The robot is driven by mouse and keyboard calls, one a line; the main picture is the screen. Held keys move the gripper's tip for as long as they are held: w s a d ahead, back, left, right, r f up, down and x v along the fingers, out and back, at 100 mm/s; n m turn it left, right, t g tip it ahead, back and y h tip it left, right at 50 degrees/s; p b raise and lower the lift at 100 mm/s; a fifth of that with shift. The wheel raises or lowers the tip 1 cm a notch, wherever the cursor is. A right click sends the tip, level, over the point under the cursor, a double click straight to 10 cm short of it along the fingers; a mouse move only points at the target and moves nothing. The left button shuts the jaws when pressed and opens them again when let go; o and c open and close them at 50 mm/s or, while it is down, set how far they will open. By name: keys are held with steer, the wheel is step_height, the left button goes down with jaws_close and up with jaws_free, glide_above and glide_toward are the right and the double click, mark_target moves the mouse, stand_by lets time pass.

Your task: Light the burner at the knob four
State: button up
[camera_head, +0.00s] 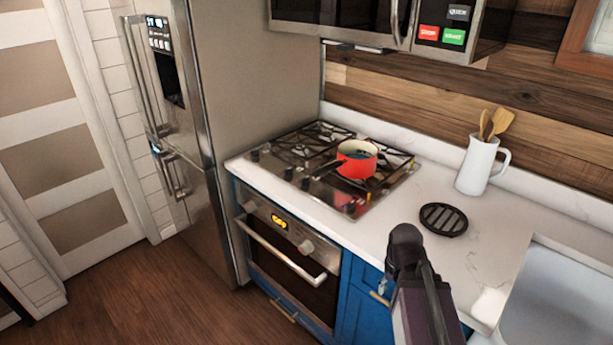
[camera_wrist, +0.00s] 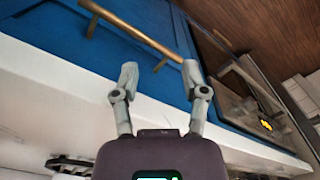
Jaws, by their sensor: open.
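The gas cooktop (camera_head: 385,193) is set in the white counter, with several small dark knobs (camera_head: 288,174) along its front edge. I cannot read any numbers, so I cannot tell which is knob four. A red pot (camera_head: 357,168) stands on the right part of the cooktop, and I see no flame. My gripper (camera_wrist: 160,73) is open and empty in the wrist view, near the blue cabinet front and its brass handle. In the head view my arm reaches over the counter edge, right of the cooktop, and mostly hides the gripper. The wrist view shows no knobs clearly.
The oven (camera_head: 290,250) is below the cooktop, beside the blue cabinet (camera_head: 362,300) with its brass handle (camera_wrist: 125,28). A round black trivet (camera_head: 444,219), a white utensil jug (camera_head: 477,165) and the sink (camera_head: 560,300) are to the right. The fridge (camera_head: 195,130) is at left; a microwave hangs above.

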steer(key=w+a+r+m+p, duration=0.1)
steer(key=w+r+p, duration=0.4)
steer(key=r+p, duration=0.3)
steer(key=w+a+r+p, duration=0.1)
steer(key=w+r+p, duration=0.4)
steer(key=r+p, duration=0.3)
steer(key=w+a+m+g+y, duration=0.1)
steer(key=w+a+m, duration=0.1)
steer(key=w+a, duration=0.5)
steer(key=w+a+r+m+g+y, duration=0.1)
steer(key=w+a, duration=0.6)
steer(key=w, duration=1)
steer(key=w+a+r+m+g, duration=0.1)
steer(key=w+a+m, duration=0.2)
steer(key=w+a, duration=0.4)
steer(key=shift+w+m+g+y+p, duration=0.3)
steer(key=shift+w+y, duration=0.1)
steer(key=shift+w, duration=2.45)
steer(key=shift+a, duration=0.1)
steer(key=shift+f, duration=0.15)
